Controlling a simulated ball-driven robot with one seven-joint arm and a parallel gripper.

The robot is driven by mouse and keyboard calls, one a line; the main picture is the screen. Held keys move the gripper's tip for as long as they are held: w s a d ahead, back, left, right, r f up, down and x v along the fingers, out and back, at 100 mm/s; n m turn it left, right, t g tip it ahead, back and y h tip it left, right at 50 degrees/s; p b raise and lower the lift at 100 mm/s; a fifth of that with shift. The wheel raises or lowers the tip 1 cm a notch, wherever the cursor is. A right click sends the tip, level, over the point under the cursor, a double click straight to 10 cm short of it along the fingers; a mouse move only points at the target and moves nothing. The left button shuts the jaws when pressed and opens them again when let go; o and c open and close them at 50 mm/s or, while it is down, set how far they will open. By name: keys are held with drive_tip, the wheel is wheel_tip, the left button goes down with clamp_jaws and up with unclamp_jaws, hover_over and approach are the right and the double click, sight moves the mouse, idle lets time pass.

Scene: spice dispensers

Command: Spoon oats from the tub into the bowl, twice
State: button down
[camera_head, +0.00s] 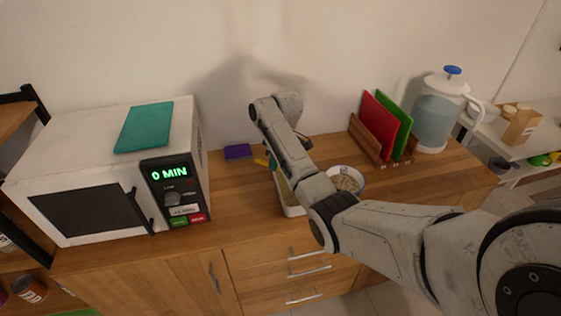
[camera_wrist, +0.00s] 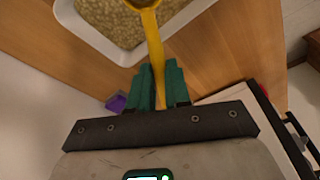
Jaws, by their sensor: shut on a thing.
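My gripper (camera_wrist: 160,78) has teal fingers shut on the yellow spoon (camera_wrist: 153,42). In the wrist view the spoon reaches over the rim of the white tub (camera_wrist: 68,18), its scoop end cut by the top edge. I cannot tell whether the scoop holds oats. Pale oats (camera_wrist: 105,18) lie in the tub. In the head view the tub (camera_head: 292,210) is partly hidden behind my arm, and the spoon's yellow handle (camera_head: 260,162) shows at its left. The bowl (camera_head: 360,182), white with a blue pattern, stands right of my arm and holds some pale oats.
A microwave (camera_head: 100,130) with a teal board (camera_head: 145,126) on top stands left. A purple block (camera_head: 237,152) lies near the wall. A rack with red (camera_head: 380,125) and green boards and a water jug (camera_head: 435,115) stand right.

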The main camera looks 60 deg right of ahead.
drive_tip(key=shift+w+a+r+g, duration=0.15)
drive_tip(key=shift+w+r+g, duration=0.6)
drive_tip(key=shift+g, duration=0.25)
drive_tip(key=shift+w+a+r+p, duration=0.1)
drive_tip(key=shift+w+r+p, duration=0.15)
drive_tip(key=shift+r+p, duration=0.55)
drive_tip(key=shift+w+r+p, duration=0.2)
drive_tip(key=shift+r+p, duration=0.35)
drive_tip(key=shift+r, duration=0.4)
